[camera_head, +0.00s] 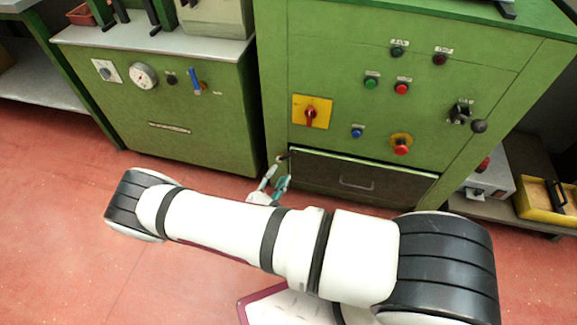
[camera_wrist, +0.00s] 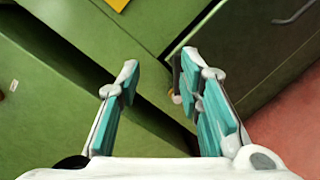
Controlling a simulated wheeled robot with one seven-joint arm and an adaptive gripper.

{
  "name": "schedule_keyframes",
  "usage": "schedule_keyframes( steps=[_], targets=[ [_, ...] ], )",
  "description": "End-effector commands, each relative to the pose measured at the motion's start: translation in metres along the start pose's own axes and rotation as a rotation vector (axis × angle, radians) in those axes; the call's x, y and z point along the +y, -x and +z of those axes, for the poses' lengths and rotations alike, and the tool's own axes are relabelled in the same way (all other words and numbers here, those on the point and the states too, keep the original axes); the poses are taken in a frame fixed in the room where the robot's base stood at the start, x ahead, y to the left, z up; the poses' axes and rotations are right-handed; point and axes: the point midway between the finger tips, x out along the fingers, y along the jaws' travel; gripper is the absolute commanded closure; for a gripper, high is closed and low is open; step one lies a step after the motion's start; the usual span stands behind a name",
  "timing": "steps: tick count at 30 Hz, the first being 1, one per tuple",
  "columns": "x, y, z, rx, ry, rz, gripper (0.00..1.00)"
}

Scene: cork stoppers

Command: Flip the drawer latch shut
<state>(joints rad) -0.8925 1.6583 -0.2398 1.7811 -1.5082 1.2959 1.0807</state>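The drawer (camera_head: 325,172) is a dark panel with a bar handle, low in the green cabinet; it looks closed. Its front also shows in the wrist view (camera_wrist: 245,50). A small dark latch with a brownish end (camera_head: 282,157) is at the drawer's upper left corner. In the wrist view the latch (camera_wrist: 177,78) stands just left of the right finger, partly hidden by it. My gripper (camera_head: 277,174) is open and empty at that corner; in the wrist view its fingers (camera_wrist: 160,64) are apart. I cannot tell whether the right finger touches the latch.
The green cabinet front (camera_head: 330,70) carries a yellow switch plate (camera_head: 300,103) and several buttons above the drawer. A second green cabinet (camera_head: 165,105) stands to the left, with a narrow dark gap between.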

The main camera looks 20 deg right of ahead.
Motion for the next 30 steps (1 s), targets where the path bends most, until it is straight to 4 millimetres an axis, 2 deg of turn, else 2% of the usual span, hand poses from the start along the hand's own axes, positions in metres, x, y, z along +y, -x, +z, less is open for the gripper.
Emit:
schedule_keyframes(
  steps=[1,6,10,13,30],
  targets=[
    [-0.019,0.002,-0.015,0.028,0.024,0.037,0.67],
    [-0.048,0.006,-0.037,0.094,0.055,0.107,0.67],
    [-0.053,0.005,-0.043,0.11,0.061,0.123,0.67],
    [-0.052,-0.004,-0.043,0.107,0.06,0.123,0.67],
    [-0.041,-0.104,-0.054,0.106,0.061,0.121,0.67]
  ],
)
